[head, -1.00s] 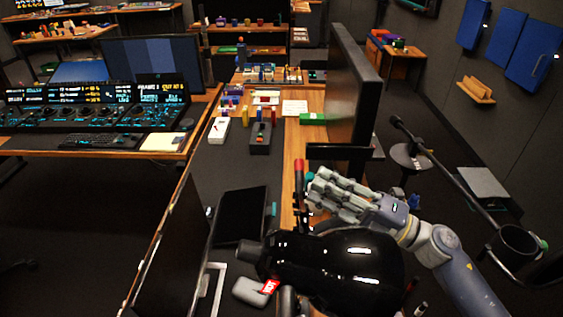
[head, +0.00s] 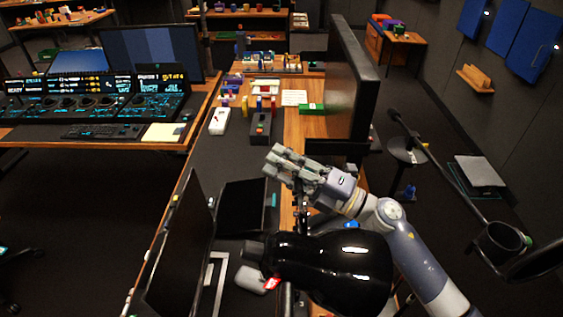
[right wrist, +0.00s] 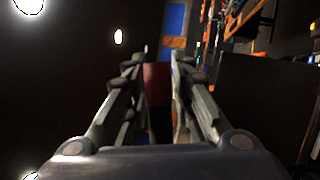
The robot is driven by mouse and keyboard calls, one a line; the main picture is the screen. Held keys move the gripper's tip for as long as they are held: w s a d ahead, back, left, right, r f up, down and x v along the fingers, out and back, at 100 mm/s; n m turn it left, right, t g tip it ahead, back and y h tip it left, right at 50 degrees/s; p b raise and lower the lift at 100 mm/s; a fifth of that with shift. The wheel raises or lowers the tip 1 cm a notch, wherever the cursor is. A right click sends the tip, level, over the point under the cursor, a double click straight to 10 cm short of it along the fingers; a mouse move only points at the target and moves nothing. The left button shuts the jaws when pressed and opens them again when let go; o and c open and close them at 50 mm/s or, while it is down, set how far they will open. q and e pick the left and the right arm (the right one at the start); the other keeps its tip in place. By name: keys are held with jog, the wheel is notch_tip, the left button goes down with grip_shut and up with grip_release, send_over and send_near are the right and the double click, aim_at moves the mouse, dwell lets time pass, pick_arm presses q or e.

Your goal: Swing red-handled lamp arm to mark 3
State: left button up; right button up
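My right gripper (head: 272,161) reaches in from the right above the desk's right part, fingers pointing left. In the right wrist view the red handle (right wrist: 157,85) stands between the two fingers (right wrist: 158,58) and fills the narrow gap, so they look shut on it. In the head view the gripper covers the handle. A glossy black rounded body (head: 335,268), which looks like the lamp's shade, is just below and nearer me. A small red tag (head: 272,284) with unreadable white characters shows beside it. No mark 3 can be made out. My left gripper is not in view.
A large dark monitor (head: 352,85) stands behind the gripper. A dark box with a red button (head: 260,127) and a white box (head: 219,121) sit further back on the desk. A dark panel (head: 178,255) rises at the lower left. A black stand arm (head: 455,178) is at right.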

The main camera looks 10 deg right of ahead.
grip_shut()
jog(key=shift+a, duration=0.1)
jog(key=s+a+n+g+y+b, duration=0.4)
jog(key=a+n+g+b, duration=0.4)
jog(key=g, duration=0.9)
jog(key=shift+s+a+n+b, duration=0.15)
jog(key=shift+n+b, duration=0.85)
jog(key=shift+b, duration=1.15)
jog(key=shift+o, duration=1.9)
grip_release()
